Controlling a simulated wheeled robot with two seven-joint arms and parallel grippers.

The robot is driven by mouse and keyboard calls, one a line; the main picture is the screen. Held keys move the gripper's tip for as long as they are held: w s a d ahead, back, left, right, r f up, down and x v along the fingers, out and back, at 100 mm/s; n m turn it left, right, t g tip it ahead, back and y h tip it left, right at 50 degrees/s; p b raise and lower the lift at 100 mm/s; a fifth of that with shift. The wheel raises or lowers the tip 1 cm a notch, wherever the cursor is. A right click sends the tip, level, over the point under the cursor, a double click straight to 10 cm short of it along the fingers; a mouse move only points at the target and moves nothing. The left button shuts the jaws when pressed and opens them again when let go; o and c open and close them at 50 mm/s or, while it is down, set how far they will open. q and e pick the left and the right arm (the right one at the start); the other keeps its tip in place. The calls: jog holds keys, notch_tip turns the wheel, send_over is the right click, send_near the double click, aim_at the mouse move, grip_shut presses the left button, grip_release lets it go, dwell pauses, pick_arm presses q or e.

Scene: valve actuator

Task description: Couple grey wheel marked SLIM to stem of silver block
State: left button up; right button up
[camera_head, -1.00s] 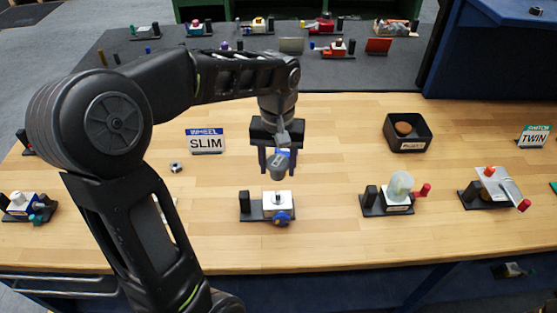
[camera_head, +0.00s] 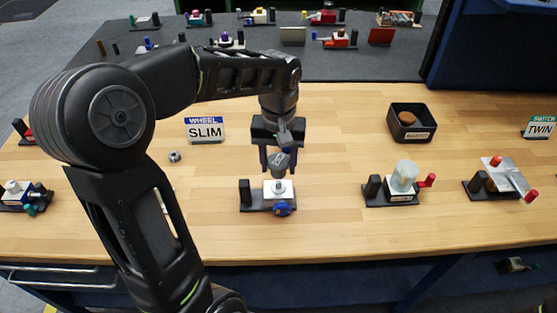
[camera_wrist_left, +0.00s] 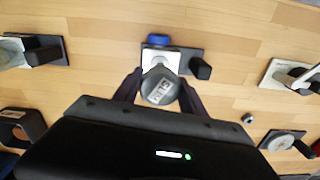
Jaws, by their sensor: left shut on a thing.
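The grey wheel (camera_head: 281,161) is held in my left gripper (camera_head: 279,163). In the left wrist view the grey wheel (camera_wrist_left: 160,87) sits between the two dark fingers of the left gripper (camera_wrist_left: 160,92), with a pale label on its face. The silver block (camera_head: 270,187) stands on a dark base, with a blue knob (camera_head: 282,209) at its front and a black post at its left. Its stem (camera_head: 279,186) points up just below the wheel. In the wrist view the wheel overlaps the block (camera_wrist_left: 160,59); I cannot tell whether it touches the stem. My right gripper is not in view.
A WHEEL SLIM sign (camera_head: 205,130) and a small metal nut (camera_head: 175,156) are left of the gripper. A black bin (camera_head: 411,136) stands at the back right. Other devices, one with a pale dome (camera_head: 404,176), stand right. Bare wood lies between them.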

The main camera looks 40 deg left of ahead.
aim_at(278, 182)
pick_arm(q)
jog(key=shift+f+b, duration=0.5)
jog(key=shift+f, duration=0.5)
jog(key=shift+f+b, duration=0.45)
jog(key=shift+f, duration=0.15)
dwell(1.2)
jog(key=shift+r, duration=0.35)
jog(key=shift+f, duration=0.4)
dwell(1.6)
jog(key=shift+r, duration=0.4)
jog(key=shift+f, duration=0.6)
dwell(1.4)
jog(key=shift+r, duration=0.15)
jog(key=shift+r, duration=0.4)
